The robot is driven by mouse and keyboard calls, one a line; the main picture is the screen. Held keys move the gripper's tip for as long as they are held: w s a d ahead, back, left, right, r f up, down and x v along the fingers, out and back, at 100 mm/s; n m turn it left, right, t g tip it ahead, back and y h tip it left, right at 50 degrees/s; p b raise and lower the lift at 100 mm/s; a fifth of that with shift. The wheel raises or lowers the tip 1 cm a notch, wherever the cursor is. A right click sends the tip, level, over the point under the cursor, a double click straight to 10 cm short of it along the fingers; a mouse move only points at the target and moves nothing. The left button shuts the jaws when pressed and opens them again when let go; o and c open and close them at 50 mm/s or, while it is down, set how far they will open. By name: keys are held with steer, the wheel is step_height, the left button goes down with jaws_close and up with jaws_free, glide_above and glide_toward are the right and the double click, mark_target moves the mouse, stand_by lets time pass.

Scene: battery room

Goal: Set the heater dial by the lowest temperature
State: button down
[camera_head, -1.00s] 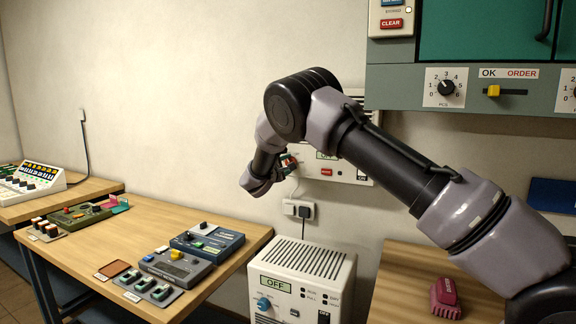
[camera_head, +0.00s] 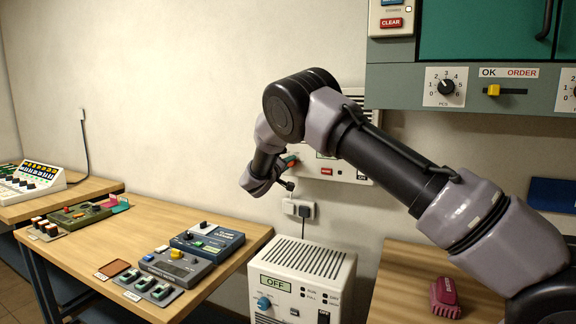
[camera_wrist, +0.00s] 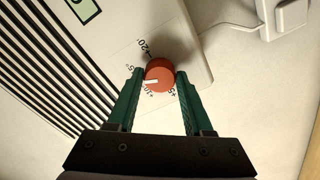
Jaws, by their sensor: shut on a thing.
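The wall heater (camera_head: 348,172) is a white unit on the wall, partly hidden behind my arm. In the wrist view its casing (camera_wrist: 196,64) carries a round orange-red dial (camera_wrist: 160,71) with a white pointer mark. The mark points left and slightly down, near the 10 and 5 labels of the printed scale. My gripper (camera_wrist: 157,76) has its green fingers on both sides of the dial, shut on it. Part of the scale is covered by the fingers. No temperature readings can be made out on the devices.
A white floor unit (camera_head: 305,258) with a display reading OFF stands below the wall socket (camera_head: 298,208). A wooden table (camera_head: 150,222) with several instruments is at left. A green-doored cabinet (camera_head: 480,30) hangs upper right. A maroon object (camera_head: 446,297) lies on the right table.

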steer(key=shift+f+m, duration=0.15)
steer(key=shift+m, duration=0.45)
steer(key=shift+c, duration=1.5)
jaws_free()
steer(key=v, duration=1)
steer(key=shift+s, duration=0.4)
steer(key=shift+a, duration=0.1)
